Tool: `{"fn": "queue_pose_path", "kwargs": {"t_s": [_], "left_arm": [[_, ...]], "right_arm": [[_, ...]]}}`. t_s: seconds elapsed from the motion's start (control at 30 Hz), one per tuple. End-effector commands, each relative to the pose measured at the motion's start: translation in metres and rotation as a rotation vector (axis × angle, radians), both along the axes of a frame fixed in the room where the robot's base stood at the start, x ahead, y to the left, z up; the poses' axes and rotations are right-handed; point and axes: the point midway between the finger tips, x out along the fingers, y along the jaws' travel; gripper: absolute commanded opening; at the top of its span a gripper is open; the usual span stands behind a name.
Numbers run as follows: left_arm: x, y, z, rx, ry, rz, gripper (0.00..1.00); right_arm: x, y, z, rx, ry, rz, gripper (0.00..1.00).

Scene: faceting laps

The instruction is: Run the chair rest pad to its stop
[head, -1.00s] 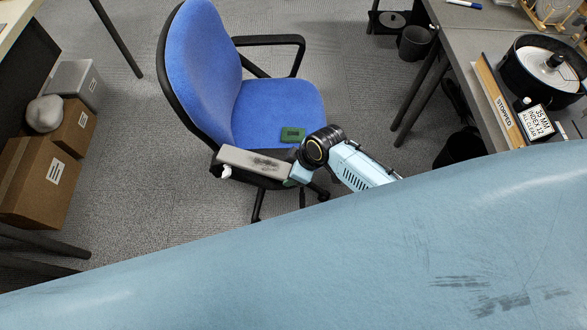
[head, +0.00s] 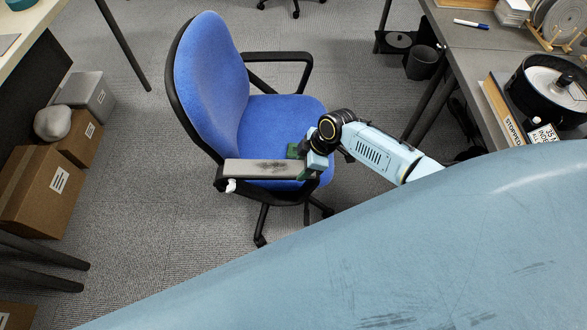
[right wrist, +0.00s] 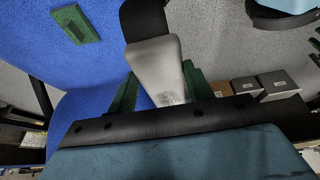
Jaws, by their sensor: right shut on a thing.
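The chair rest pad (head: 255,169) is a grey, dark-smudged slab on the near armrest of the blue chair (head: 212,85). It lies about level across the head view, roughly in line with the far armrest. My right gripper (head: 311,172) is shut on the pad's right end. In the right wrist view the pad (right wrist: 158,70) runs between the gripper's green fingers (right wrist: 160,92). A white knob (head: 231,186) sits under the pad's left end. The pad's underside and pivot are hidden. My left gripper is not in view.
A table with a black round pan (head: 545,92) stands at the right. Cardboard boxes (head: 35,190) stand on the floor at the left. The carpet between is clear.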

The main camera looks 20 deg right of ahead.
Motion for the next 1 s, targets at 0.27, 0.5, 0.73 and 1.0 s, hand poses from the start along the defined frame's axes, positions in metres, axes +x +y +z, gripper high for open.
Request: {"fn": "queue_pose_path", "kwargs": {"t_s": [0.27, 0.5, 0.73, 1.0], "left_arm": [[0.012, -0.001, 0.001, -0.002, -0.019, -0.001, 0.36], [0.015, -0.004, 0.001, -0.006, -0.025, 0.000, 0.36], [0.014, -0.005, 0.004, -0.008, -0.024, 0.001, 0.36], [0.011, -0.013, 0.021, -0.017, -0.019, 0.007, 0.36]], "right_arm": [[0.000, 0.001, 0.000, 0.000, 0.002, 0.001, 0.60], [0.000, 0.002, 0.000, 0.000, 0.001, 0.003, 0.73], [0.000, -0.001, 0.006, -0.001, 0.001, 0.002, 0.73], [-0.009, -0.019, 0.055, -0.003, -0.001, 0.003, 0.73]]}}
